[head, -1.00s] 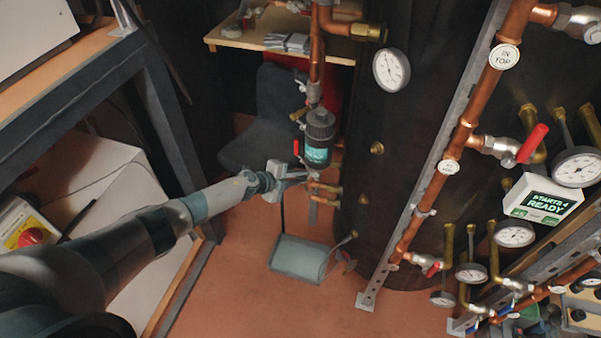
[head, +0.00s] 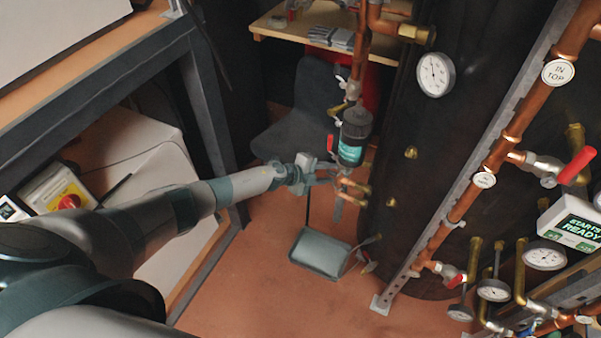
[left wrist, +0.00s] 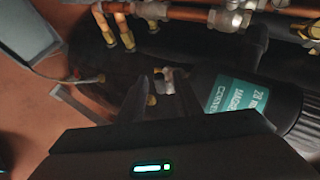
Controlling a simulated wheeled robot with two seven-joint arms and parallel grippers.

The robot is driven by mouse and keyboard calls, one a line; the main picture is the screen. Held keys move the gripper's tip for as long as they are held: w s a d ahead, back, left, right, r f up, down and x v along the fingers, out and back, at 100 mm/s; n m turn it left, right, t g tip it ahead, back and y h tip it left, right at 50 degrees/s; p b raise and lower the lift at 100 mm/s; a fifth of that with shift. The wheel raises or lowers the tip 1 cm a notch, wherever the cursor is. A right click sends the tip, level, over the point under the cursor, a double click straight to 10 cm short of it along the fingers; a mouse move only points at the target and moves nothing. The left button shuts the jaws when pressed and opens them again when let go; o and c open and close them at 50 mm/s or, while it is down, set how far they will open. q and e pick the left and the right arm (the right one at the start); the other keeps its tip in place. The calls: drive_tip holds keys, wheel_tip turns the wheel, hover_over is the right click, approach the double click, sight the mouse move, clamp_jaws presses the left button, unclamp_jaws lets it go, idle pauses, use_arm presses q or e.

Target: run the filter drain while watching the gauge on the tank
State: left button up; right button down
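The filter (head: 353,140) is a dark canister with a teal label, on copper pipe left of the dark tank (head: 400,150). It also shows in the left wrist view (left wrist: 236,97), at the right. The round white gauge (head: 435,74) is on the tank's upper part, its face in clear view. My left gripper (head: 328,174) is just below and left of the filter. In the left wrist view its two dark fingers (left wrist: 163,92) stand apart, with a small silver and brass fitting (left wrist: 172,76) between or just beyond them. Contact cannot be told. My right gripper is out of view.
A grey pan-like container (head: 320,252) sits on the floor below the filter. A metal strut with copper pipes, red-handled valves (head: 577,165) and small gauges (head: 545,256) stands at the right. A dark bench frame (head: 205,110) is at the left.

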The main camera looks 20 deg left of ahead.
use_arm(q)
drive_tip(key=p+v, duration=0.3)
drive_tip(key=v, duration=1.3)
idle(1.7)
wheel_tip(320, 180, down, 15)
drive_tip(key=s+a+n+y+b, duration=0.1)
drive_tip(key=s+n+y+b, duration=0.15)
drive_tip(key=n, duration=0.35)
drive_tip(key=s+a+f+n+g+y+b, duration=0.25)
drive_tip(key=s+f+n, duration=0.35)
drive_tip(key=s+f, duration=0.85)
drive_tip(key=s+d+f+n+g, duration=0.2)
drive_tip(key=s+f, duration=0.4)
drive_tip(key=s, duration=0.7)
drive_tip(key=s+d+f+n+g+y+b, duration=0.1)
drive_tip(key=s+f, duration=0.6)
drive_tip(key=s, duration=0.7)
drive_tip(key=s+d+f+n+g+b, duration=0.1)
drive_tip(key=s+d+f+n+g, duration=0.2)
drive_tip(key=s+f, duration=0.4)
drive_tip(key=s+d+n, duration=0.1)
drive_tip(key=s, duration=0.5)
drive_tip(key=shift+s+d+y, duration=0.2)
drive_tip(key=shift+s+y, duration=0.2)
